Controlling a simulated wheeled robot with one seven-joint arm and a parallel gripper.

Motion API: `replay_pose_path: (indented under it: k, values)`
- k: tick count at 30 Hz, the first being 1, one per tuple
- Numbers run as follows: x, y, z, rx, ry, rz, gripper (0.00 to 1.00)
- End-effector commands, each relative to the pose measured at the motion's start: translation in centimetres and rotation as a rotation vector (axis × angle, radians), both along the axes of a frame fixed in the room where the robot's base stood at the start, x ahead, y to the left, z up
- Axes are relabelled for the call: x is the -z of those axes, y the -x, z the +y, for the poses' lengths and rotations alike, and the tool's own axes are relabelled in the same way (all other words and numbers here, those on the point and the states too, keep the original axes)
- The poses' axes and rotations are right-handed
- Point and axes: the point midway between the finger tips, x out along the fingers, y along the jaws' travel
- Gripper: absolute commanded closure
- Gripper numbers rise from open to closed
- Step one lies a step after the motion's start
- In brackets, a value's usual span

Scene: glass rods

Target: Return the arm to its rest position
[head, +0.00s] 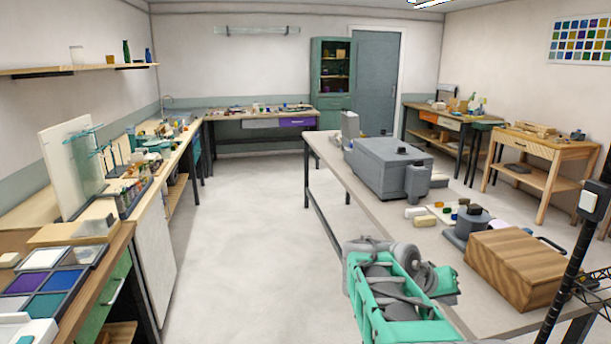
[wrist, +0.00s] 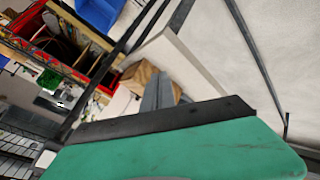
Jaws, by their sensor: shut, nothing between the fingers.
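My arm (head: 395,290), with green and grey links, is folded low at the bottom centre-right of the head view, beside the long table. My gripper's fingertips cannot be made out in the head view. In the wrist view, my gripper (wrist: 158,88) shows as narrow grey fingers close together beyond a green and black part of my arm. The fingers are shut with nothing seen between them. A wooden block shows behind them, and I cannot tell its distance.
The long table (head: 375,205) on the right holds a grey machine (head: 388,167), a wooden box (head: 518,268) and small blocks. A cluttered workbench (head: 115,222) runs along the left. The pale floor (head: 250,235) between them is clear. A red-edged tray (wrist: 68,68) shows in the wrist view.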

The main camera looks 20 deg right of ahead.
Motion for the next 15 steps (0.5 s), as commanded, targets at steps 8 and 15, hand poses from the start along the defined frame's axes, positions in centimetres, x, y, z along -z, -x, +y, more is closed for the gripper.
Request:
replay_pose_path:
  k: [8,15]
  values:
    - [11.2,0.0,21.0,-0.193,-0.622,0.013,1.00]
    - [8.8,1.1,36.1,-0.706,-0.708,0.061,1.00]
